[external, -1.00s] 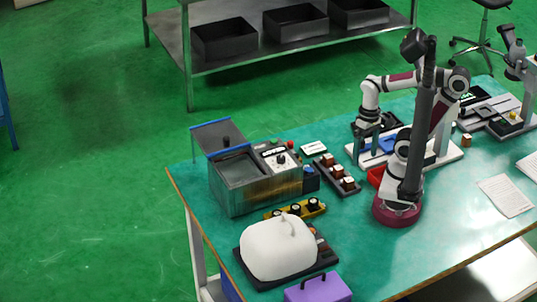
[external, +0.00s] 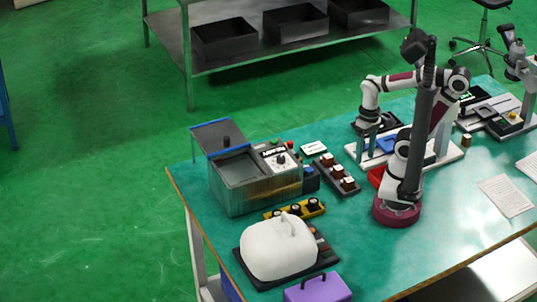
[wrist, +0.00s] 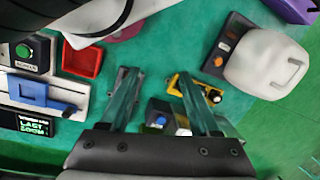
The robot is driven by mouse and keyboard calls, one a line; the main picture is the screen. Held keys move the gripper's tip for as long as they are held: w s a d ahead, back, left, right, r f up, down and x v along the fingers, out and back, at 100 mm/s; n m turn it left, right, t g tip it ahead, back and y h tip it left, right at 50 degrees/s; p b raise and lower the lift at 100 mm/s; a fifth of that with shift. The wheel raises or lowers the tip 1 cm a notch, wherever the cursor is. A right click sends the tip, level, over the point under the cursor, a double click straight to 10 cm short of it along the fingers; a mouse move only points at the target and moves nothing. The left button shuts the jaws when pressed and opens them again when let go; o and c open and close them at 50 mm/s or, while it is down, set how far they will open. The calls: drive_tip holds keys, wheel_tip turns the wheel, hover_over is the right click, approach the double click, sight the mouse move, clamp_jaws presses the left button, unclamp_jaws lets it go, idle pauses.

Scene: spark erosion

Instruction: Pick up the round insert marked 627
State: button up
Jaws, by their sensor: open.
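The marking 627 cannot be read in any view, so I cannot tell which piece is that insert. A yellow holder (external: 312,207) with several dark round pieces stands between the machine tank and the white canister; it also shows in the wrist view (wrist: 180,84). A dark rack (external: 322,177) with several brown, white-topped blocks stands right of the tank. My gripper (external: 371,140) points down over the back of the table, near the white fixture plate. In the wrist view my gripper (wrist: 160,78) has its fingers spread, with nothing between them.
The machine tank (external: 235,203) has a raised lid. A white canister (external: 277,248) on a dark tray and a purple case (external: 318,289) stand at the front. A red tray (wrist: 82,62) and a blue part (wrist: 40,93) lie near my base. The right front has free room around papers.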

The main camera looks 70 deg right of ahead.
drive_tip(key=m+t+h, duration=0.6)
drive_tip(key=m+t, duration=0.6)
drive_tip(key=m, duration=2.3)
approach(296, 207)
drive_tip(key=w, duration=0.1)
drive_tip(key=f, duration=0.1)
drive_tip(key=w+f, duration=0.1)
drive_tip(key=shift+w+d+g+h, duration=0.3)
drive_tip(key=shift+w, duration=0.05)
drive_tip(key=x, duration=0.5)
drive_tip(key=shift+w+d+r, duration=0.1)
drive_tip(key=shift+w+r, duration=0.1)
drive_tip(key=shift+w, duration=0.05)
clamp_jaws()
